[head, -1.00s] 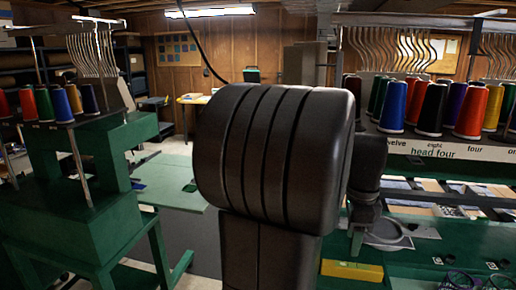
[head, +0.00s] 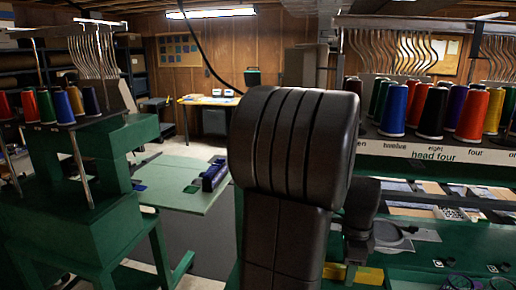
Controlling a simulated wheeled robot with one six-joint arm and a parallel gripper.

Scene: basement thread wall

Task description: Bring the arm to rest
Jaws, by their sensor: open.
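My arm (head: 290,150) fills the middle of the head view, a large black ribbed joint on top of a dark upright link. A smaller black part of my arm (head: 362,215) shows behind it to the right, in front of the green embroidery machine. My gripper cannot be made out; it is hidden behind the arm or out of view.
Thread cones (head: 432,112) stand in rows on the machine marked "head four" at right. Its green bed holds a yellow block (head: 368,275). Another green machine (head: 85,190) with thread cones stands at left. Between them is a low green table (head: 180,182) with a dark blue object (head: 215,175).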

